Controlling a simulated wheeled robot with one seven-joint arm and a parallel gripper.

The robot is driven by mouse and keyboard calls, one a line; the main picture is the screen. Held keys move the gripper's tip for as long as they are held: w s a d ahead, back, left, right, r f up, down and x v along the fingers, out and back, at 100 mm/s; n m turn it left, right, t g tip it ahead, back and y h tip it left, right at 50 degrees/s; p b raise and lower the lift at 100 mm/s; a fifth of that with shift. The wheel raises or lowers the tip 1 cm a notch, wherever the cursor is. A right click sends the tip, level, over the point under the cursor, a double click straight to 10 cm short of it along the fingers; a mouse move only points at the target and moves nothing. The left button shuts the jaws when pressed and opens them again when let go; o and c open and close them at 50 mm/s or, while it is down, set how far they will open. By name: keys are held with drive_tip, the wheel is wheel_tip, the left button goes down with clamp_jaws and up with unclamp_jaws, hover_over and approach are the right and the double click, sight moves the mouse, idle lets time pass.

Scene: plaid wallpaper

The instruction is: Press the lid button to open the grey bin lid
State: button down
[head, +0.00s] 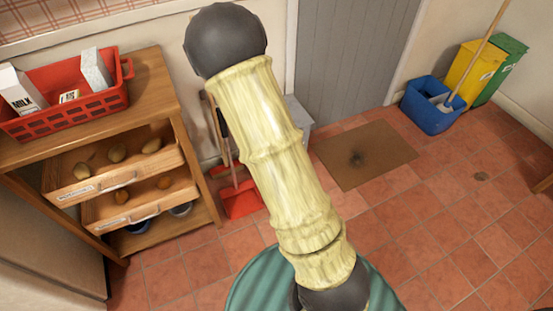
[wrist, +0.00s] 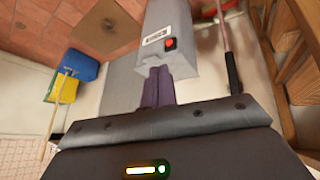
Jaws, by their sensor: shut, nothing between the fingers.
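The grey bin (wrist: 165,18) stands in the upper middle of the wrist view, with a white barcode label and a small red button (wrist: 170,43) on its pale face. In the head view only a grey corner of the bin (head: 300,112) shows beside my arm; the rest is hidden. My gripper (wrist: 157,72) has its dark purple fingers together and empty. The fingertips appear just below the button in the wrist view, overlapping the bin's edge; whether they touch it I cannot tell. I cannot make out whether the lid is open. My arm hides the gripper in the head view.
A wooden shelf unit (head: 165,85) with a red crate (head: 75,112) stands at left. A red dustpan (head: 240,200) is close to the bin. A brown mat (head: 365,155) lies before the grey door (head: 345,50). A blue bucket (head: 432,112) stands at right.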

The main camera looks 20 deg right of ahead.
drive_tip(key=w+d+f+n+t+h+b, duration=0.1)
drive_tip(key=w+d+f+t+h+b, duration=0.1)
drive_tip(key=f+b, duration=0.6)
drive_tip(key=w+d+f+n+t+h+b, duration=0.2)
drive_tip(key=d+f+t+h+b, duration=0.1)
drive_tip(key=f+b, duration=0.5)
drive_tip(key=w+d+f+n+t+h+b, duration=0.1)
drive_tip(key=w+d+f+t+h+b, duration=0.2)
drive_tip(key=f+b, duration=0.5)
drive_tip(key=shift+d+f+n+h, duration=0.3)
drive_tip(key=shift+d+f+h, duration=0.3)
drive_tip(key=shift+d+f, duration=0.3)
drive_tip(key=shift+w, duration=0.1)
drive_tip(key=w+b, duration=0.3)
drive_tip(key=w, duration=0.5)
drive_tip(key=shift+w+a, duration=0.15)
drive_tip(key=shift+w, duration=0.2)
drive_tip(key=shift+w, duration=0.1)
drive_tip(key=shift+w, duration=0.35)
